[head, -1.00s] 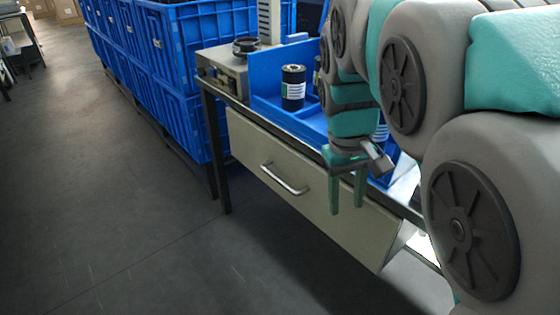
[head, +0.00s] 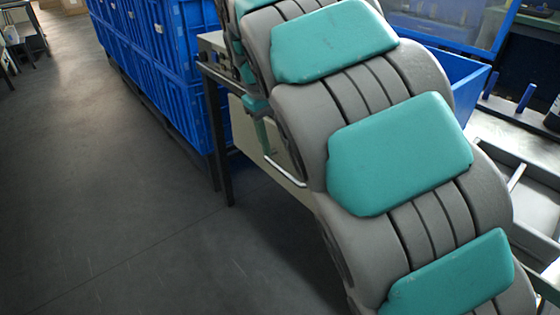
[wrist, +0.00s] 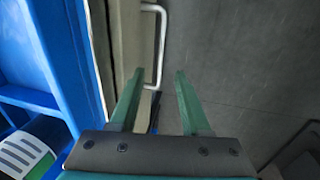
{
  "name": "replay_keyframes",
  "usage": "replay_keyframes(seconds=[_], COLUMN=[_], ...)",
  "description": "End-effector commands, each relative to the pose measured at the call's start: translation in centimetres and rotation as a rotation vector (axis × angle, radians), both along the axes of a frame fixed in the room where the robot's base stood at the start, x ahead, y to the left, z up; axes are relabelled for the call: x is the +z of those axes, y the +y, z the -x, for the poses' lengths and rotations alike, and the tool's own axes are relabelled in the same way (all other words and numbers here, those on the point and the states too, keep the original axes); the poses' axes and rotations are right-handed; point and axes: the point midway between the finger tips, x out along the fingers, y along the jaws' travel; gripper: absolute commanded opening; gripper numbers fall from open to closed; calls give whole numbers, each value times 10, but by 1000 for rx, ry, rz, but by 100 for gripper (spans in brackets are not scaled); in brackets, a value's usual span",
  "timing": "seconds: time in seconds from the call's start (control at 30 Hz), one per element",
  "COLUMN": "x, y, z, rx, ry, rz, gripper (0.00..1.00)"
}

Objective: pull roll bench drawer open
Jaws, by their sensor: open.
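The bench drawer (head: 241,128) is a pale beige box front under the bench top, mostly hidden by my arm in the head view. Its silver bar handle (head: 287,173) shows just left of my arm. In the wrist view, the drawer front (wrist: 130,35) is a beige strip and the handle (wrist: 162,45) sticks out to its right. My gripper (wrist: 159,73) is open with two green fingers. The handle's near end shows between the fingers in the picture; I cannot tell the depth or any contact. In the head view one green finger (head: 262,134) shows above the handle.
Stacked blue crates (head: 170,75) stand behind and left of the bench. A black bench leg (head: 219,140) stands at the drawer's left. A blue tray (wrist: 45,60) lies beside the drawer in the wrist view. The grey floor (head: 110,200) is clear at left.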

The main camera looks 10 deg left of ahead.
Motion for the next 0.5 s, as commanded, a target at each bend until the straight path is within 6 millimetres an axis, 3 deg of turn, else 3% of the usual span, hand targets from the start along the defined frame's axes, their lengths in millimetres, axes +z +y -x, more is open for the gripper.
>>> replay_keyframes(seconds=[0.5], x=[-65], y=[-10], z=[-8], rx=[-2], ry=[4], rz=[1], gripper=[47])
